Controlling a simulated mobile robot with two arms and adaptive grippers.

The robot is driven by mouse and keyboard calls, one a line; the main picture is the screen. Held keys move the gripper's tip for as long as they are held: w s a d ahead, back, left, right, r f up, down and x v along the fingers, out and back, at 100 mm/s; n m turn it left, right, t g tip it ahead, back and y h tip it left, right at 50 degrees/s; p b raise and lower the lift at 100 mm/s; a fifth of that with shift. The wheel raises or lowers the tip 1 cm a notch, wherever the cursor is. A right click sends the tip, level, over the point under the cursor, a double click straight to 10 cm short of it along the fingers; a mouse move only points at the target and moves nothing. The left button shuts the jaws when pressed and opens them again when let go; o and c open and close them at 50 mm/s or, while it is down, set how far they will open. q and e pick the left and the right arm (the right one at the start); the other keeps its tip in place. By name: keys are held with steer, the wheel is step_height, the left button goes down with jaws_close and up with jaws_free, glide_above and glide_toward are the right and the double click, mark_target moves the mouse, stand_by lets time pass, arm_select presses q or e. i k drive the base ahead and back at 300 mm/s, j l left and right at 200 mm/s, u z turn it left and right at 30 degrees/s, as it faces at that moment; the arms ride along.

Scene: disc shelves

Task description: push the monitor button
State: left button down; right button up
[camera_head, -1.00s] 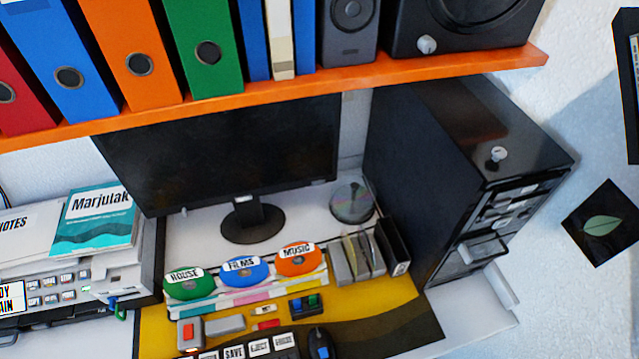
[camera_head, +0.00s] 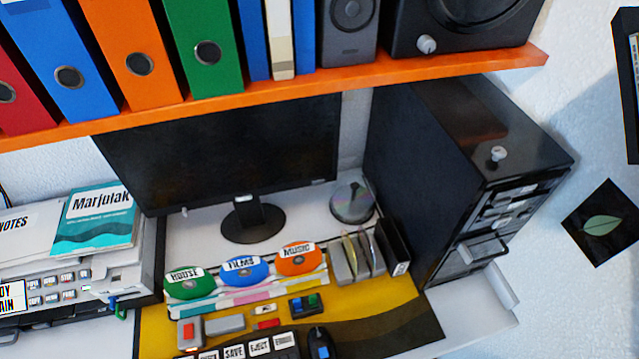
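The black monitor (camera_head: 220,150) stands on a round black base (camera_head: 252,222) at the back of the desk, under the orange shelf. Its screen is dark. A small light-coloured nub (camera_head: 184,210) shows at the lower left edge of the monitor; I cannot tell whether it is the button. The upper part of the monitor is hidden by the shelf. Neither of my grippers is in view.
The orange shelf (camera_head: 400,73) with binders and speakers overhangs the monitor. A black computer tower (camera_head: 440,180) stands right. Green, blue and orange labelled discs (camera_head: 245,271), a keyboard (camera_head: 250,345) and a mouse (camera_head: 318,343) lie in front. A printer (camera_head: 60,280) is left.

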mark_target(320, 182)
steer(key=k, duration=1)
